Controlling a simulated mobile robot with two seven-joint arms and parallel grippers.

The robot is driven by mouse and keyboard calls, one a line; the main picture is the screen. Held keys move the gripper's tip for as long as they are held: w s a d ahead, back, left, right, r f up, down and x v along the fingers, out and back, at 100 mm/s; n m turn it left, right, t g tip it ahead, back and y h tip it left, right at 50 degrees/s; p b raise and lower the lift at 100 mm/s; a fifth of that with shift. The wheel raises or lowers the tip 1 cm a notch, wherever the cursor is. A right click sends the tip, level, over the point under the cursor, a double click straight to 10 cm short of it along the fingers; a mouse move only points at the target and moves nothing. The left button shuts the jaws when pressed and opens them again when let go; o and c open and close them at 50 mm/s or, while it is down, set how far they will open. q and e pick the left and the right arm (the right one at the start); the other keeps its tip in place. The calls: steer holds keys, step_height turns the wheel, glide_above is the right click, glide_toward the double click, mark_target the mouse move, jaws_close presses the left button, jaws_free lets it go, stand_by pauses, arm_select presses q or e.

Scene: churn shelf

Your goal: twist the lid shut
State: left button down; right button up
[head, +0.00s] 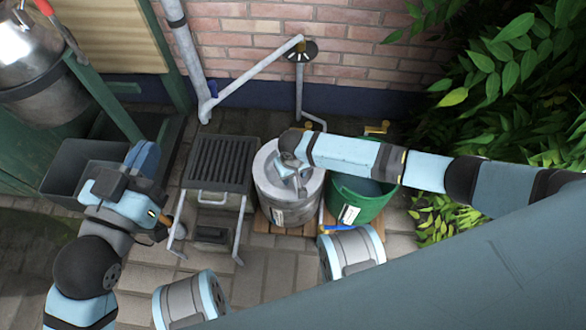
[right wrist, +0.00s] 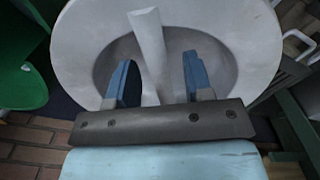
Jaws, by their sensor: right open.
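A grey metal churn (head: 288,205) stands on wooden slats in the middle of the head view. Its round lid (head: 268,165) sits on top, partly hidden by my right gripper (head: 293,172). In the right wrist view the pale lid (right wrist: 235,35) has a raised bar handle (right wrist: 147,45) across a dished middle. The blue fingers of my right gripper (right wrist: 162,82) are spread on either side of the bar, with gaps visible. My left gripper (head: 160,225) is at the left, away from the churn; its fingers are too small and dark to read.
A green bucket (head: 362,204) stands close to the churn's right. A slatted grey metal stand (head: 222,163) is at its left. A dark bin (head: 75,165) is further left. A brick wall with pipes (head: 250,80) closes the back, and leaves (head: 530,80) fill the right.

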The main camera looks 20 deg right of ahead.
steer(key=shift+f+b, duration=0.65)
steer(key=shift+f, duration=0.9)
arm_select(q)
steer(key=shift+w+a+r+m+t, duration=0.1)
steer(key=shift+w+a+m+t, duration=0.15)
steer(key=shift+w+m+t, duration=0.3)
steer(key=shift+s+r, duration=0.1)
steer(key=shift+r, duration=0.05)
arm_select(e)
jaws_close()
